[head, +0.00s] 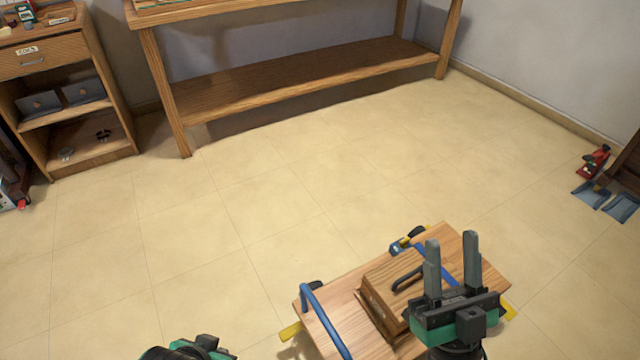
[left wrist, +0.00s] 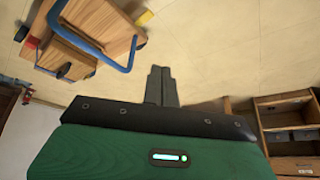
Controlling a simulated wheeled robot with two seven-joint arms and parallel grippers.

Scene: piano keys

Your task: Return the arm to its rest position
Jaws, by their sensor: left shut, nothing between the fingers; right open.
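My right gripper (head: 453,266) is in the head view at the lower right. Its two grey fingers point up and stand apart, with nothing between them. It appears in front of the wooden cart (head: 455,243) and hides part of it. My left gripper shows only partly at the bottom of the head view, where its fingers cannot be seen. In the left wrist view my left gripper (left wrist: 161,72) has its two fingers together, with nothing held. No piano keys can be made out in either view.
The cart has blue handles (head: 325,320) and a wooden box (head: 385,290) on it. A wooden workbench (head: 290,75) stands at the back, a cabinet (head: 55,48) at the left. Red and blue items (head: 595,165) lie at the right. The tiled floor (head: 220,220) between is clear.

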